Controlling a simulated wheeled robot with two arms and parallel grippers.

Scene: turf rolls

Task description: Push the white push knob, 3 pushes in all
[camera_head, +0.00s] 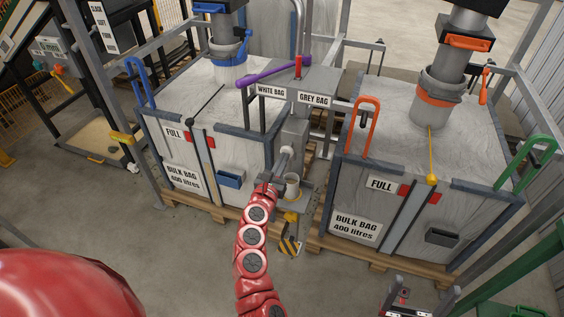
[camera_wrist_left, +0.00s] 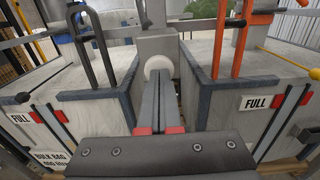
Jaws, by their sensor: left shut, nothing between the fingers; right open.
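The white push knob (camera_wrist_left: 158,65) shows in the left wrist view as a pale round shape on a grey post between the two bulk bags. Its lower part is hidden behind my left fingertips. My left gripper (camera_head: 286,158) is shut and empty; its fingers (camera_wrist_left: 161,80) point straight at the knob, and I cannot tell whether they touch it. In the head view I cannot make out the knob; my gripper is in front of the post (camera_head: 296,135). My right gripper (camera_head: 420,294) is open and empty at the lower right of the head view.
A white cup-like part (camera_head: 293,187) sits beside my left gripper. The white bag box (camera_head: 160,125) stands left and the grey bag box (camera_head: 400,185) right, both on wooden pallets. An orange handle (camera_head: 363,125) and a purple lever (camera_head: 274,71) are close by.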

